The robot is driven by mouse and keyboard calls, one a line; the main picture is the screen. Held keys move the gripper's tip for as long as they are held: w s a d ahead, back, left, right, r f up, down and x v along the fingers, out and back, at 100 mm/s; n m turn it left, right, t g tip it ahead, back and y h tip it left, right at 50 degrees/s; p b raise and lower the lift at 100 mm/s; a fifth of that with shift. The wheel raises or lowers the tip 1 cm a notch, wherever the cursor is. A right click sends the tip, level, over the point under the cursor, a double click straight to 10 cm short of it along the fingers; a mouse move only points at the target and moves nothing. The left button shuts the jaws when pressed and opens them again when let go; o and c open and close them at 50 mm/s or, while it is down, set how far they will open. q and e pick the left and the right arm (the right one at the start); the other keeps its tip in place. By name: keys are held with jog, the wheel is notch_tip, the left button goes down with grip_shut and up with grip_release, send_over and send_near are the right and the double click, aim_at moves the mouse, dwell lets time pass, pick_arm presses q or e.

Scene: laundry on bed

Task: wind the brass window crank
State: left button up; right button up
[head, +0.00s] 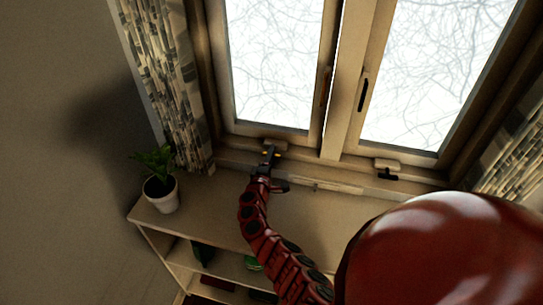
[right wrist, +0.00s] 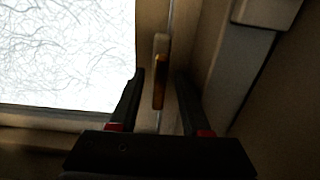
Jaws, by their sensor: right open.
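In the head view, small brass-coloured spots show around my right gripper (head: 269,154) at the sill under the left window pane, and the gripper hides most of the crank. In the right wrist view my right gripper (right wrist: 161,76) is open, its dark fingers on either side of the brass bar. Gaps show on both sides; I cannot tell how deep the bar sits between the fingers. My left gripper is not in view.
A second, dark-handled fitting (head: 387,171) sits under the right pane. A potted plant (head: 161,194) stands on the shelf top (head: 225,210) at left. Patterned curtains (head: 168,75) hang at both sides. The shelf top right of my right arm looks clear.

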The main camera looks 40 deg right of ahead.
grip_shut()
dwell(0.5)
